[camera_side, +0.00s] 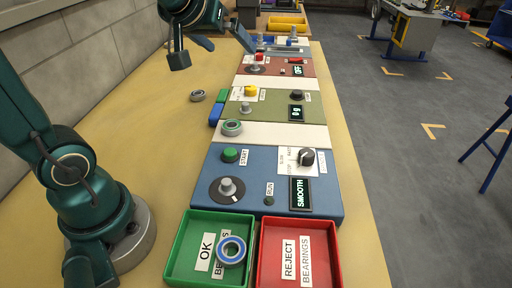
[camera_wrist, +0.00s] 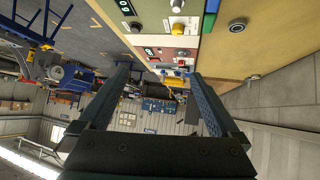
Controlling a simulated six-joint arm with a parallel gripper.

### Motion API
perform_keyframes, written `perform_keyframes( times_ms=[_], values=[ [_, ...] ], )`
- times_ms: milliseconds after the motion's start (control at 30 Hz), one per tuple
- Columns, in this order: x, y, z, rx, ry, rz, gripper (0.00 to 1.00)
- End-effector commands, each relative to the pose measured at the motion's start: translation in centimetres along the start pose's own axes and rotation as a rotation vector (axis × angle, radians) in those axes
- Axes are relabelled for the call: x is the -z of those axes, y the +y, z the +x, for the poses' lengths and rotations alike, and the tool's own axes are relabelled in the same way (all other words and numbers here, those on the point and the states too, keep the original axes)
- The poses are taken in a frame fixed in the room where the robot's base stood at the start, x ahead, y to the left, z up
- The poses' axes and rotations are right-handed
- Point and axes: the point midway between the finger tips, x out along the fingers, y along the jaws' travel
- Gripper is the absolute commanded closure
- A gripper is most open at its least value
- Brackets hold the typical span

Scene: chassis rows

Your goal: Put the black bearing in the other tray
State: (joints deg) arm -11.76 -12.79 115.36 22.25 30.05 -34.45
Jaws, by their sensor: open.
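A bearing with a dark face and grey rim (camera_side: 197,95) lies flat on the bench, left of the panels; it also shows in the wrist view (camera_wrist: 238,25). A blue-ringed bearing (camera_side: 231,251) lies in the green OK BEARINGS tray (camera_side: 175,252). A green-ringed bearing (camera_side: 232,127) lies on the pale strip between the blue and olive panels. The red REJECT BEARINGS tray (camera_side: 334,255) holds no bearing. My gripper (camera_side: 213,52) is open and empty above the bench, beyond the dark bearing; its two fingers show in the wrist view (camera_wrist: 160,75).
The blue panel (camera_side: 270,170), olive panel (camera_side: 270,108) and red-brown panel (camera_side: 280,68) carry knobs, buttons and displays. A blue block (camera_side: 216,114) sits beside the olive panel. A wall bounds the left. The bench between wall and panels is mostly clear.

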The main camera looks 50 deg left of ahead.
Motion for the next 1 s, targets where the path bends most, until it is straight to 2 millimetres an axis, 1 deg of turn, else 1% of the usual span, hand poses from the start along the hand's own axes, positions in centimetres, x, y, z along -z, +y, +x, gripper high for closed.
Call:
perform_keyframes(
  times_ms=[33, 100, 167, 233, 300, 367, 400, 467, 500, 567, 600, 700, 800, 833, 1000],
  values=[
    [1.1, -0.9, 2.0, 0.035, 0.009, -0.030, 0.01],
    [2.5, -2.2, 4.4, 0.073, 0.028, -0.066, 0.01],
    [3.4, -3.5, 6.5, 0.104, 0.039, -0.096, 0.01],
    [4.0, -5.3, 9.1, 0.140, 0.045, -0.125, 0.01],
    [4.2, -7.2, 11.6, 0.175, 0.046, -0.153, 0.01],
    [4.0, -9.1, 13.8, 0.204, 0.041, -0.174, 0.01],
    [3.6, -10.4, 15.2, 0.225, 0.034, -0.185, 0.01],
    [2.8, -12.4, 17.1, 0.254, 0.018, -0.201, 0.01],
    [2.1, -13.7, 18.3, 0.273, 0.004, -0.211, 0.01],
    [0.9, -15.6, 19.7, 0.300, -0.021, -0.219, 0.01],
    [-0.1, -16.7, 20.5, 0.318, -0.041, -0.225, 0.01],
    [-2.3, -18.8, 21.7, 0.354, -0.089, -0.245, 0.01],
    [-4.0, -20.0, 22.3, 0.375, -0.127, -0.263, 0.01],
    [-4.3, -20.3, 22.4, 0.380, -0.132, -0.267, 0.01],
    [-4.5, -21.0, 23.3, 0.385, -0.133, -0.272, 0.01]
  ],
)
